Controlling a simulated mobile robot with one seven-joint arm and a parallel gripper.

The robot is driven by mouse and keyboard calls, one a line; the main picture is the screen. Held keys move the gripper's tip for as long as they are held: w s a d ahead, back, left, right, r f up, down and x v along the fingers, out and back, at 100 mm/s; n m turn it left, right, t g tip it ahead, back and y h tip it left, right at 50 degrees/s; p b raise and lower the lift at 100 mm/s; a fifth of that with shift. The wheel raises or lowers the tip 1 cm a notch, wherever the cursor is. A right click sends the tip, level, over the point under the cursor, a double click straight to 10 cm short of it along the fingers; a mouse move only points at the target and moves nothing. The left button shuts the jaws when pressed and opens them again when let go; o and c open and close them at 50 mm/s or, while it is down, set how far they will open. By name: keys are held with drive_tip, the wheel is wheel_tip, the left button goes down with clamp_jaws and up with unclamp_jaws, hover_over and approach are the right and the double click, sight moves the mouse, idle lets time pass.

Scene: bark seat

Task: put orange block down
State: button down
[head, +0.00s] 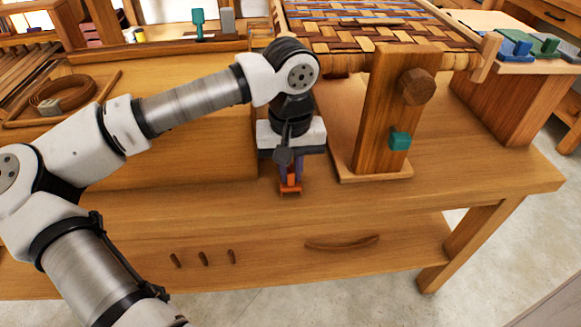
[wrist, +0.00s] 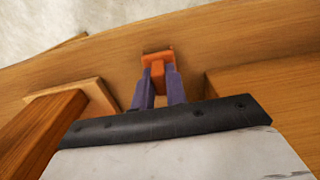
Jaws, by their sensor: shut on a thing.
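The orange block (head: 290,190) is held between the purple fingers of my gripper (head: 290,179) in the head view. It is low over the front part of the wooden workbench (head: 220,205), left of the upright wooden post. In the wrist view the orange block (wrist: 158,66) shows between and beyond the fingertips of my gripper (wrist: 159,80). My gripper is shut on it. I cannot tell whether the block touches the bench top.
A wooden post (head: 385,120) on a flat base (head: 370,172), with a teal piece (head: 400,139) and a dark knob, stands just right of my gripper. A large wooden box (head: 180,150) is to the left. The bench's front right is clear.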

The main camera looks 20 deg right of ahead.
sight(291, 168)
drive_tip(key=shift+f, duration=0.2)
drive_tip(key=c, duration=1.4)
unclamp_jaws()
drive_tip(key=shift+r, duration=0.15)
wheel_tip(291, 168, up, 12)
drive_tip(key=p, duration=0.1)
drive_tip(key=shift+r, duration=0.1)
